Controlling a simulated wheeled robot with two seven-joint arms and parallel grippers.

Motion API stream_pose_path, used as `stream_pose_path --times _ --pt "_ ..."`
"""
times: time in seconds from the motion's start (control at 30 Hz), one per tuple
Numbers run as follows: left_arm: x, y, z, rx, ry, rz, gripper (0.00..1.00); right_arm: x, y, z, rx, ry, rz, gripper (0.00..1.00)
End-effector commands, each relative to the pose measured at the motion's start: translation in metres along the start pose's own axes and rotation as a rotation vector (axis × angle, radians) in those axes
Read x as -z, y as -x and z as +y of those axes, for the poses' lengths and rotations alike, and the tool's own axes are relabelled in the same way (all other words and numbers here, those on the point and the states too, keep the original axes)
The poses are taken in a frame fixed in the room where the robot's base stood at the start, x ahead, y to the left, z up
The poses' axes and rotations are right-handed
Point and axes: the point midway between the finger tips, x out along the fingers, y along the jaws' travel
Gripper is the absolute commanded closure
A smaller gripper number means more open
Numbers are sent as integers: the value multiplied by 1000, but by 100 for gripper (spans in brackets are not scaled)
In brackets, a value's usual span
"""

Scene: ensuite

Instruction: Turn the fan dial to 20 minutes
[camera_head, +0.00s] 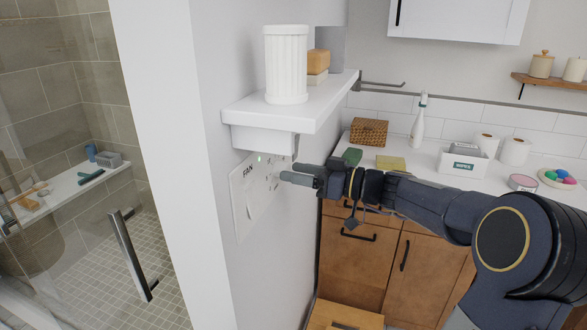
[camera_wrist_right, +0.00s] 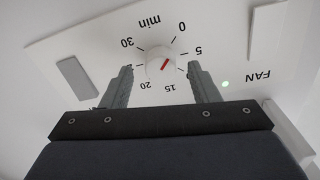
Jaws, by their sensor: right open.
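The white fan panel (camera_head: 243,212) is on the wall below a shelf, marked FAN, with a lit green light. In the right wrist view the panel (camera_wrist_right: 95,45) appears upside down. Its round white dial (camera_wrist_right: 155,58) has a red mark on its right side, toward the lower right. I cannot tell exactly which number the mark meets. Labels 0, 5, 15, 20 and 30 show around it. My right gripper (camera_wrist_right: 162,68) is open, with one finger on each side of the dial; contact is unclear. In the head view the right gripper (camera_head: 290,176) hides the dial. My left gripper is not in view.
A white shelf (camera_head: 320,112) juts out just above the panel, holding a ribbed white cup (camera_head: 286,65) and stacked blocks (camera_head: 317,66). A flat grey switch (camera_wrist_right: 77,77) is beside the dial. A glass shower door handle (camera_head: 134,255) stands at left; a counter (camera_head: 400,150) is at right.

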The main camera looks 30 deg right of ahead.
Motion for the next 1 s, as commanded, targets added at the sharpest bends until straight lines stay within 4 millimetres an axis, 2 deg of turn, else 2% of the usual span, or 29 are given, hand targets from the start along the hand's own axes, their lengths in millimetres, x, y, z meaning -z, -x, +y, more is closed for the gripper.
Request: stream_pose_path --times 0.13,0.43,0.77,1.0 --pt "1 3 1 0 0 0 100 0 -12 -1 2 -1 -1 45" --pt "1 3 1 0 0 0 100 0 -14 -1 1 0 -1 46" --pt "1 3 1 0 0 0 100 0 -14 -1 1 0 -1 90" --pt "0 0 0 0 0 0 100 -1 -14 -1 0 -17 -2 90"
